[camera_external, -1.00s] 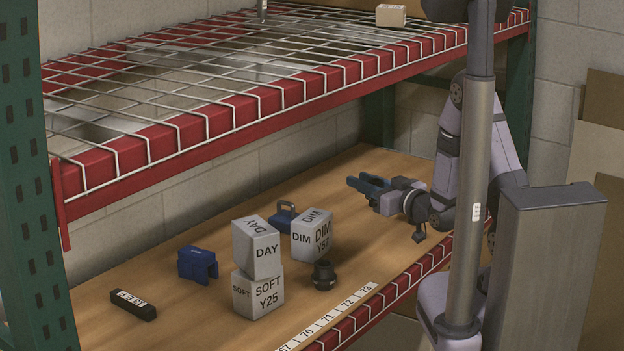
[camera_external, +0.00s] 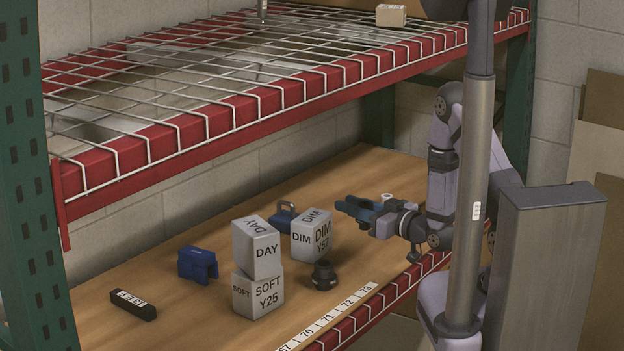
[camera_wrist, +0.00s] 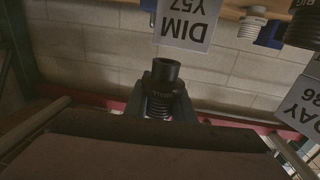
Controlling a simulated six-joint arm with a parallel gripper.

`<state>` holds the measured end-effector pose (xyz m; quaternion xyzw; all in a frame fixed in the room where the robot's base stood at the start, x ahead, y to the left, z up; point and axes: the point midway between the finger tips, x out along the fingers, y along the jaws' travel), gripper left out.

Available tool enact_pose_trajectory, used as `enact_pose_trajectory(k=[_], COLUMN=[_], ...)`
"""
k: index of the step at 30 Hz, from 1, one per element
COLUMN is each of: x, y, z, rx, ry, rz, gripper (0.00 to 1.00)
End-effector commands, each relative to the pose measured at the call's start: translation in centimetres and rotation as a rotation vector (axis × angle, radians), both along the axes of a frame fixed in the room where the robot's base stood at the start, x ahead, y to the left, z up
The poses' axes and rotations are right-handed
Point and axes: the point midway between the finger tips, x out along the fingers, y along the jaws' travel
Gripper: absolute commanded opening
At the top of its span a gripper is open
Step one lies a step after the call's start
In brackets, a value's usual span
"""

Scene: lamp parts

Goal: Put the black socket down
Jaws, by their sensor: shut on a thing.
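My gripper (camera_external: 350,209) is above the right part of the wooden shelf, to the right of the DIM block (camera_external: 322,237), with its blue fingers pointing left. In the wrist view a black socket (camera_wrist: 163,88) with a round open top and a ribbed body is between the fingers (camera_wrist: 158,106), which are shut on it. The held socket cannot be made out in the external view. Another black socket (camera_external: 323,276) stands on the shelf in front of the DIM block; a dark round part also shows at the upper right of the wrist view (camera_wrist: 304,28).
A DAY block (camera_external: 266,255) is stacked on a SOFT block (camera_external: 267,298). Blue parts stand left (camera_external: 197,264) and behind (camera_external: 283,215). A black labelled bar (camera_external: 133,305) lies at left. A small white part (camera_external: 386,197) is behind my gripper.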

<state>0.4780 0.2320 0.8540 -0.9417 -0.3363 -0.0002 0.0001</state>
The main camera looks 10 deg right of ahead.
Motion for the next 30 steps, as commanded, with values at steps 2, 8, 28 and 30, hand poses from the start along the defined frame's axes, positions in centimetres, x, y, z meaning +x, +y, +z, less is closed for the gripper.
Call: enact_pose_trajectory(k=[2, 8, 28, 30], x=[0.0, 0.0, 0.0, 0.0], y=[0.0, 0.0, 0.0, 0.0], z=[-0.5, -2.9, -7.3, -8.1], rx=[0.000, -0.002, -0.001, 0.000], ry=[0.002, 0.004, 0.003, 0.002], rz=[0.000, 0.000, 0.000, 0.000], gripper=[0.00, 0.00, 0.00, 0.00])
